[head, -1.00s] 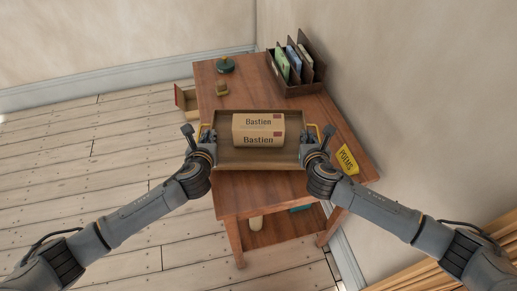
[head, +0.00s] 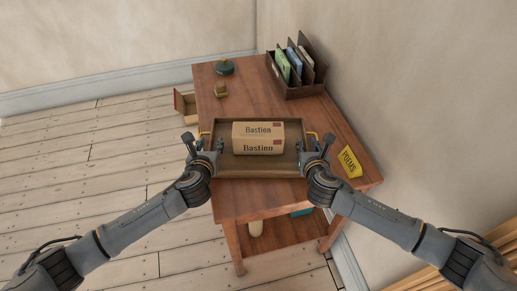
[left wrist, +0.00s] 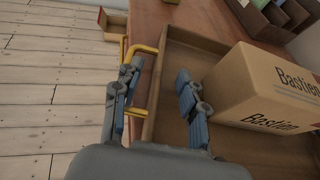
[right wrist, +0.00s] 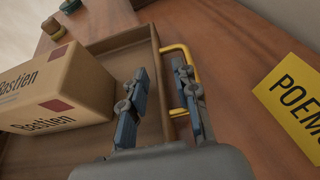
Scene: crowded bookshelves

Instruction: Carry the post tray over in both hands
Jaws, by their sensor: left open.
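The post tray (head: 262,171) is a shallow brown wooden tray with yellow handles on its left and right ends. It appears to rest on the wooden table. A cardboard box marked Bastien (head: 258,139) lies in it. My left gripper (head: 203,142) is open at the left handle; in the left wrist view the handle (left wrist: 143,48) and tray wall lie between its spread fingers. My right gripper (head: 315,142) is open at the right handle (right wrist: 190,75); in the right wrist view one finger is inside the tray wall, the other by the handle.
The table (head: 250,204) also carries a dark file rack (head: 297,84) at the back, a green round item (head: 225,67), a small brown-green block (head: 221,90) and a yellow POEMS card (head: 349,162) at right. A wall stands close on the right.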

